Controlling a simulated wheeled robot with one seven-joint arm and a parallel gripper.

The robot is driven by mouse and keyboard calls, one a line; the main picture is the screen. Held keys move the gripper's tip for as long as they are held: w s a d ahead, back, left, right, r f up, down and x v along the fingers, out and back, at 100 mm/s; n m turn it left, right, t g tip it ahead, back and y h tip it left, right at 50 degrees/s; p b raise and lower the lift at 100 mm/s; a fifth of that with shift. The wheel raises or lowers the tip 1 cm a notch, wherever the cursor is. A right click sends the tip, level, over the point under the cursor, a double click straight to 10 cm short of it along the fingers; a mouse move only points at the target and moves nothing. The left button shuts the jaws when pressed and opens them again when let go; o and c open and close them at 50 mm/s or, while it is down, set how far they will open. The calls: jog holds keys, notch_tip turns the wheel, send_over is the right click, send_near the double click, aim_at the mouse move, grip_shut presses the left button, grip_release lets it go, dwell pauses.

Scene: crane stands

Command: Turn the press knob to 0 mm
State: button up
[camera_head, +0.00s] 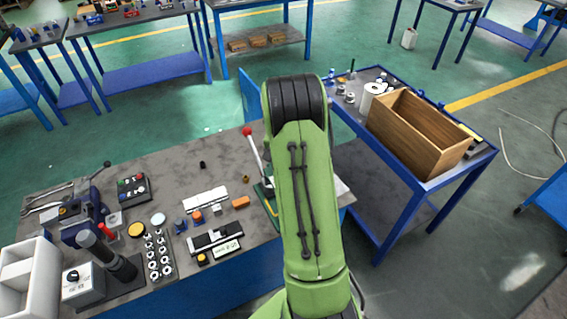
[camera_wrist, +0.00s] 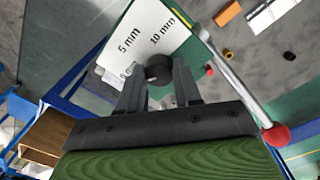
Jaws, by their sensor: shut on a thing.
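The press knob (camera_wrist: 157,66) is a dark round knob on a white dial plate (camera_wrist: 143,30) in the wrist view. The plate reads "5 mm" and "10 mm", with a third label at the lower left partly hidden by my gripper. My gripper (camera_wrist: 160,80) has its two fingers on either side of the knob, shut on it. The knob's pointer direction cannot be made out. A press lever (camera_wrist: 236,80) with a red ball end runs down the right of my gripper. In the head view, the red-tipped lever (camera_head: 252,148) shows beside my arm, which hides the knob and gripper.
The grey workbench (camera_head: 140,190) holds a white strip, an orange block (camera_head: 240,202), a caliper-like device (camera_head: 214,238) and several small parts at the left. A blue-framed table with a wooden box (camera_head: 415,140) stands to the right. Green floor lies beyond.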

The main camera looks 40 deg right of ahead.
jog(key=o, duration=1)
jog(key=shift+o, duration=0.2)
notch_tip(320, 180, up, 16)
jog(key=p, duration=0.2)
jog(key=shift+w, duration=0.15)
jog(key=shift+a+f, duration=0.1)
